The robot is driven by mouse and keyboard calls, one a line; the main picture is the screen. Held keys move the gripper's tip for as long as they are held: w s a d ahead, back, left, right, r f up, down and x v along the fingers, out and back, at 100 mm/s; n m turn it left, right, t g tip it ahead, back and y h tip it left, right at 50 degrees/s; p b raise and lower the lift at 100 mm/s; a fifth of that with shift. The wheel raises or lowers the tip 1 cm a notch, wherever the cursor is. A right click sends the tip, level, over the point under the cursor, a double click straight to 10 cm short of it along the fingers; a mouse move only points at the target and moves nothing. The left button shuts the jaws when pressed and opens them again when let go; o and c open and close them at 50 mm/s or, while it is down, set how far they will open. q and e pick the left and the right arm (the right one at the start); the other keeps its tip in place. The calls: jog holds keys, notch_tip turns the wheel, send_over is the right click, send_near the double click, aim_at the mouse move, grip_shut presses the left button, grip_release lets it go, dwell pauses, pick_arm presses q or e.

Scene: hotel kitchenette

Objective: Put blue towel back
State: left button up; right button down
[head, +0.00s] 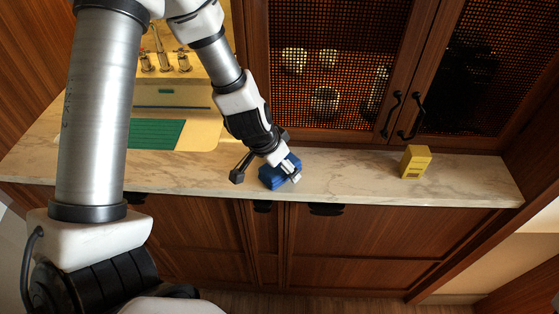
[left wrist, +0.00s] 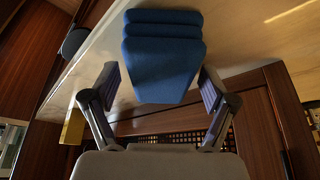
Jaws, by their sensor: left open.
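The blue towel (head: 272,178) is a folded bundle on the marble counter (head: 340,178), near its front edge. In the left wrist view the towel (left wrist: 163,55) shows stacked folds and lies between the fingers. My left gripper (head: 266,170) is directly over the towel with its fingers spread to either side. In the left wrist view my left gripper (left wrist: 158,82) is open, with visible gaps between each finger and the towel. Part of the towel is hidden by the gripper in the head view. My right gripper is not in view.
A yellow box (head: 415,162) stands on the counter to the right. A sink with a green mat (head: 156,134) and taps (head: 163,62) is at the left. Mesh-fronted cabinet doors (head: 340,60) with black handles rise behind the counter. The counter between towel and box is clear.

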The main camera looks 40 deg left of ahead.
pick_arm(q)
jog(key=p+v, duration=0.9)
jog(key=v, duration=0.3)
jog(key=shift+r, duration=0.15)
jog(key=shift+s+a, duration=0.1)
